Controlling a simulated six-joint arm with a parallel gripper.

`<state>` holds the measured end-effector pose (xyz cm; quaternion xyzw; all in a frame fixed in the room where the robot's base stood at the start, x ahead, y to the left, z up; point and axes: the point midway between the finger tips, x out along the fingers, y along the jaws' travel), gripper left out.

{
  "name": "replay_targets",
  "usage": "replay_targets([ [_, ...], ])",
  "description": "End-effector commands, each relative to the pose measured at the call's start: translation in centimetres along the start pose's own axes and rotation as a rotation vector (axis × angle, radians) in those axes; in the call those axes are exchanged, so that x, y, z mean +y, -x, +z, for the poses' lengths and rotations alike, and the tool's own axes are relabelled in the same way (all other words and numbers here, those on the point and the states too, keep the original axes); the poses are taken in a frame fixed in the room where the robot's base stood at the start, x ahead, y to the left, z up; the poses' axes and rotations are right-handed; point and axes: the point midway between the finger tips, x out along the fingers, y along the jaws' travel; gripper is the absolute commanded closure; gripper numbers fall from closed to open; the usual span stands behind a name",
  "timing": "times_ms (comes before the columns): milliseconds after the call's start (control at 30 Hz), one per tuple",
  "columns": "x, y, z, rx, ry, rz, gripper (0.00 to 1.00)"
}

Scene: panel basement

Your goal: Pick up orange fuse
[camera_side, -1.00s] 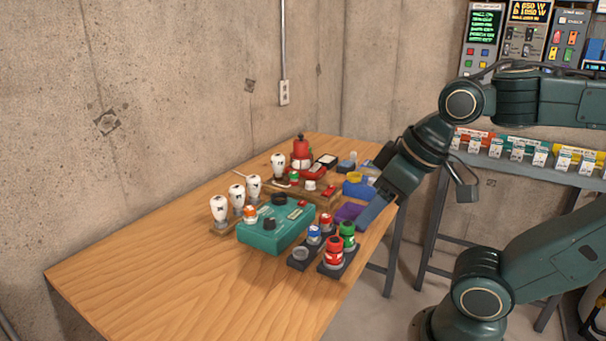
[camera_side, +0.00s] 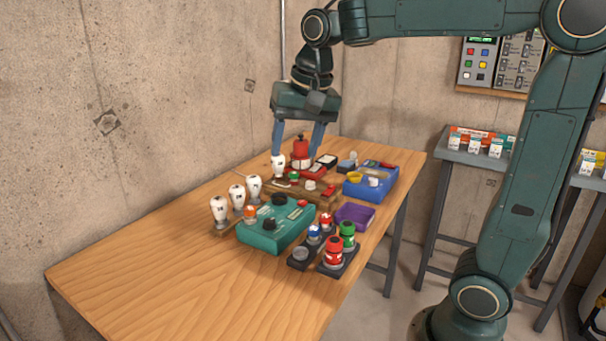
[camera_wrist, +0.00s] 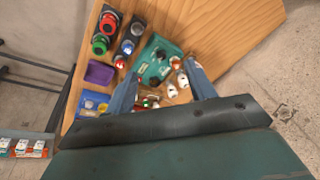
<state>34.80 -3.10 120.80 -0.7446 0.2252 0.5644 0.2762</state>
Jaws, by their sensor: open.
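The orange fuse (camera_side: 250,213), with an orange body and a pale part, stands at the left back corner of the teal box (camera_side: 262,236). It seems to be the small orange spot (camera_wrist: 176,63) beside the teal box in the wrist view. My gripper (camera_side: 298,153) is open and points down, above the far part of the table, behind and to the right of the orange fuse. In the wrist view my gripper's (camera_wrist: 164,72) two blue fingers are spread wide, with nothing held between them.
A red device (camera_side: 301,150) is near my fingers. A purple tray (camera_side: 355,215), a blue bin (camera_side: 370,188) and red and green fuses (camera_side: 346,230) are to the right. The front left table (camera_side: 150,272) is clear.

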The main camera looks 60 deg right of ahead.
Motion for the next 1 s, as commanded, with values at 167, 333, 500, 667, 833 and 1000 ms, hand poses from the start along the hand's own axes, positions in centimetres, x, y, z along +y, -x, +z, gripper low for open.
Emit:
replay_targets([
  [167,-1.7,-1.5,-3.5,-0.036,-0.153,0.038,0.45],
  [333,-3.0,-3.3,-6.7,-0.064,-0.3,0.074,0.45],
  [500,-4.0,-5.6,-9.7,-0.088,-0.445,0.115,0.45],
  [667,-4.7,-8.1,-12.4,-0.106,-0.584,0.155,0.45],
  [833,-5.1,-10.9,-14.7,-0.122,-0.72,0.198,0.45],
  [1000,-5.2,-13.0,-16.1,-0.129,-0.814,0.228,0.45],
])
